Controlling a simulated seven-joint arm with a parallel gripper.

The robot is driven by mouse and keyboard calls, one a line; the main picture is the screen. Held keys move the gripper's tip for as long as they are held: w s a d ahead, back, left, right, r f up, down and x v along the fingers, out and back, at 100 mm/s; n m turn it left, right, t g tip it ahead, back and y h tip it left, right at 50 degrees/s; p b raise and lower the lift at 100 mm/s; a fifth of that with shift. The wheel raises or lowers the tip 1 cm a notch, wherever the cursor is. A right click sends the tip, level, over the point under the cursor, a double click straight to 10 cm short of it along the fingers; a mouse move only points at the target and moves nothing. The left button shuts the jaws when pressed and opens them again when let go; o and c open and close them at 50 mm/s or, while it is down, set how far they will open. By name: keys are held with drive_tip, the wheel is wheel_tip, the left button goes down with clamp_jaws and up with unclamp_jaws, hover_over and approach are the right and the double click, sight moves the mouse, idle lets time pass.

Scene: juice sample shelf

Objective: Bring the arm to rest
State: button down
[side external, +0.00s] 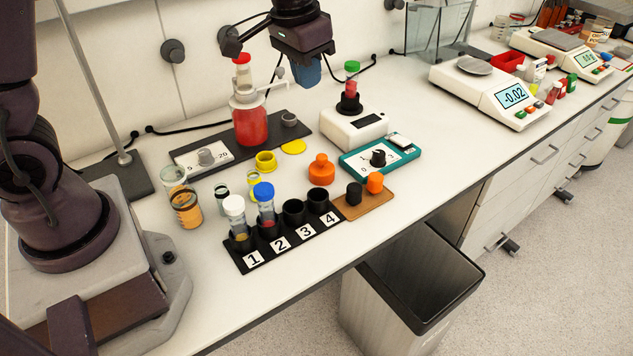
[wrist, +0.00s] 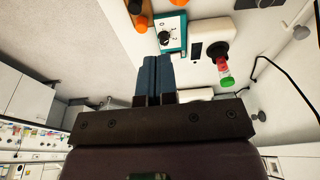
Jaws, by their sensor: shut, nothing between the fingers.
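My gripper (side external: 307,72) hangs above the bench near the back wall, its blue fingers pointing down. In the wrist view the blue fingers (wrist: 153,80) are together with nothing between them. Below and to its right, a green-capped tube with red contents (side external: 351,77) stands in the black cup of a white device (side external: 353,127); the tube also shows in the wrist view (wrist: 223,71). The gripper is apart from it. A black rack (side external: 262,264) numbered 1 to 4 holds a white-capped tube (side external: 235,222) at 1 and a blue-capped tube (side external: 266,208) at 2. Positions 3 and 4 look empty.
A bottle of red liquid (side external: 251,123) stands on a dark-topped dispenser or stirrer left of the gripper. A teal-framed dial box (side external: 367,165), an orange bottle (side external: 321,170) and a balance (side external: 487,92) are nearby. A bin (side external: 395,310) stands below the bench edge.

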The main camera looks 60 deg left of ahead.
drive_tip(key=s+r+t, duration=0.1)
drive_tip(key=s+r, duration=0.2)
drive_tip(key=s, duration=0.3)
drive_tip(key=s+d+r+t, duration=0.1)
drive_tip(key=s+r, duration=0.2)
drive_tip(key=s, duration=0.4)
drive_tip(key=s+r+t, duration=0.1)
drive_tip(key=s+r, duration=0.2)
drive_tip(key=s, duration=0.3)
drive_tip(key=shift+s+d+t, duration=0.15)
drive_tip(key=shift+s+t, duration=0.15)
